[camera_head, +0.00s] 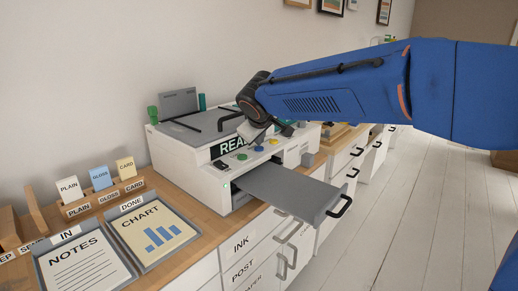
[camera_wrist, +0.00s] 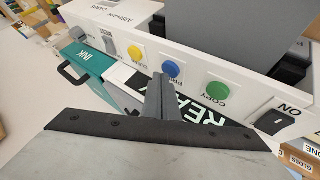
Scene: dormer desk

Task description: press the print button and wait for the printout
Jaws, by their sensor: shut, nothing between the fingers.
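The white printer (camera_head: 210,177) stands on the counter. Its sloped front panel carries a green copy button (camera_wrist: 217,91), a blue print button (camera_wrist: 171,69) and a yellow clean button (camera_wrist: 137,52). My gripper (camera_wrist: 158,82) is shut and empty. In the wrist view its tips appear beside the blue button; I cannot tell whether they touch it. In the head view the blue button (camera_head: 259,149) is below my gripper. The display (camera_head: 231,146) reads "REA", its rest hidden by my gripper. The grey output tray (camera_head: 285,187) looks empty.
An "IN" tray (camera_head: 47,281) holds a notes sheet, and a "DONE" tray (camera_head: 193,226) holds a chart sheet. A wooden card holder (camera_head: 105,198) stands behind them. An ON switch (camera_wrist: 285,122) sits beside the buttons. The output tray sticks out past the counter edge above labelled drawers (camera_head: 245,268).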

